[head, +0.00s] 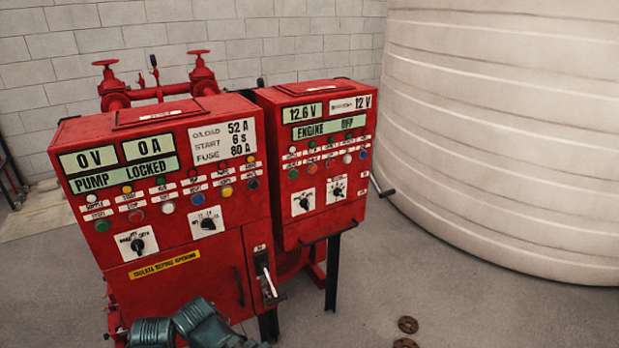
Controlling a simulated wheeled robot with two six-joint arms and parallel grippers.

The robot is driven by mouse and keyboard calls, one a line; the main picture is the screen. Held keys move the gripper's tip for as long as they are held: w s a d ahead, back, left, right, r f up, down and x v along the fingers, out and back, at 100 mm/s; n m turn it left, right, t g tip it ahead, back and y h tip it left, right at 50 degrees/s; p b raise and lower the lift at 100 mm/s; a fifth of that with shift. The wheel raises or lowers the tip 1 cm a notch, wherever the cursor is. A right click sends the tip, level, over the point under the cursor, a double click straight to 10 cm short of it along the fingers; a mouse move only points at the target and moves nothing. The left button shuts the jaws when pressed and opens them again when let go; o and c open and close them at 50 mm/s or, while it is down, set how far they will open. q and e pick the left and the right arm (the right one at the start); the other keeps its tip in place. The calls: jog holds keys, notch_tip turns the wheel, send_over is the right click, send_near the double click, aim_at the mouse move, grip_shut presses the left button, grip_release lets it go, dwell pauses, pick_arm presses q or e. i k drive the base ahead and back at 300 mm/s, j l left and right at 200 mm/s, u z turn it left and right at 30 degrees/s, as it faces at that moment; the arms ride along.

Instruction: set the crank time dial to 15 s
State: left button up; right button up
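Two red control cabinets stand side by side. The right cabinet (275,150) reads 12.6 V, 12 V and ENGINE OFF. Low on its front are two black rotary dials on white plates: a left dial (304,202) and a right dial (337,191), the right one with marks around its knob. The left cabinet (200,255) has two more such dials, a lower-left one (138,244) and an upper-right one (208,223). The lettering is too small to tell which is the crank time dial or its setting. Teal links of my arm show at the bottom edge. Neither gripper is visible.
A lever handle (268,284) juts from the left cabinet's lower right, and a crank handle (383,187) from the right cabinet's side. A large pale tank (500,130) stands at right. Small brown rings (407,324) lie on otherwise clear floor. Red valves (203,75) stand behind.

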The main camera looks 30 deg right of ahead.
aim_at(338, 192)
jog(key=z, duration=1.25)
